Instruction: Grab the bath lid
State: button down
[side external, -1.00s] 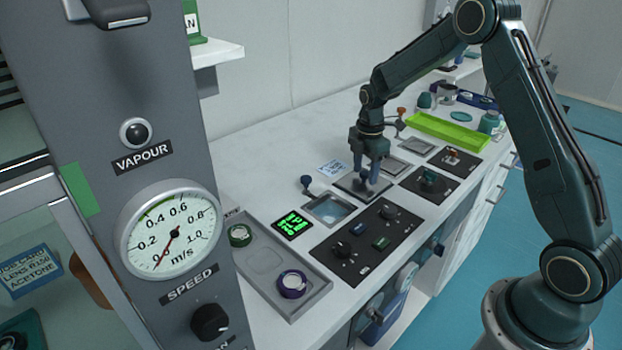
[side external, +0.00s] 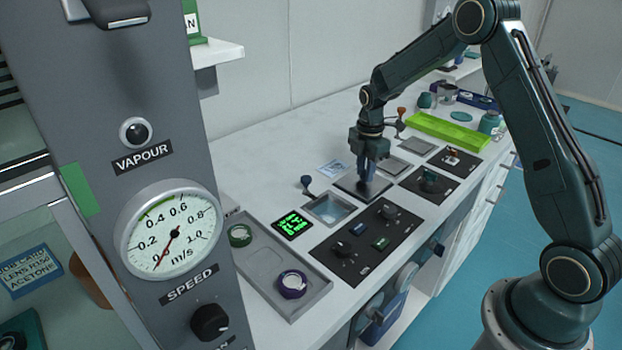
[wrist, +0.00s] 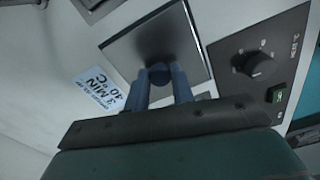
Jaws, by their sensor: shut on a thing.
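The bath lid is a flat, dark square plate (side external: 350,187) with a pale rim, lying level at the bench top beside the open bath (side external: 330,208). In the wrist view the lid (wrist: 155,38) fills the upper middle, with a round dark-blue knob (wrist: 160,73) on it. My gripper (side external: 367,182) points straight down over the lid. In the wrist view its blue fingers (wrist: 160,80) are shut on the lid's knob, one on each side. The fingers partly hide the knob and the lid's near edge.
A black control panel (side external: 340,262) with knobs lies in front. A grey tray (side external: 258,275) holds two round parts near a green display (side external: 292,224). A printed label (side external: 332,168) lies behind the lid. A lime-green tray (side external: 450,131) stands further right.

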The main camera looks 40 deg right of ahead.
jog(key=shift+r, duration=0.2)
notch_tip(320, 180, up, 20)
jog(key=shift+f, duration=0.15)
dwell(0.5)
jog(key=shift+f, duration=0.1)
dwell(0.4)
